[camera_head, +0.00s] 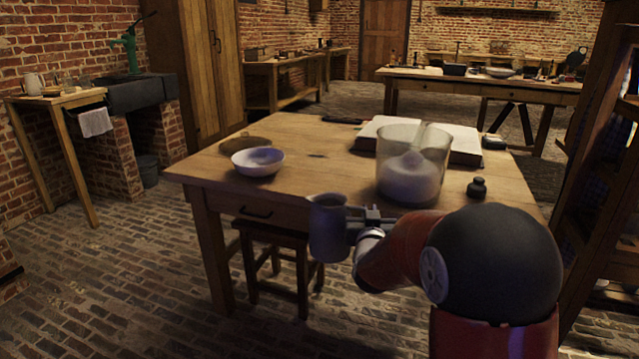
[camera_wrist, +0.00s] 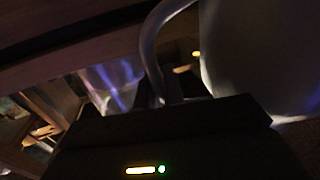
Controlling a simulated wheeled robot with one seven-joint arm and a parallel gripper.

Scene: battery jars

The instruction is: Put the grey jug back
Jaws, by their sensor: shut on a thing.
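The grey jug (camera_head: 327,228) is upright in the head view, held in the air in front of the near edge of the wooden table (camera_head: 313,155). My gripper (camera_head: 352,224) is at the jug's right side and shut on it. In the wrist view the jug's body (camera_wrist: 262,55) fills the upper right, and its curved handle (camera_wrist: 152,45) comes down to my gripper (camera_wrist: 172,98). The exact contact of the fingers on the handle is dark and partly hidden.
On the table stand a white bowl (camera_head: 258,161), a large glass jar (camera_head: 411,165) with pale contents, an open book (camera_head: 466,143) and a small dark bottle (camera_head: 477,187). A stool (camera_head: 268,234) is under the table's front. A side table (camera_head: 58,98) with a pale jug (camera_head: 33,84) stands left.

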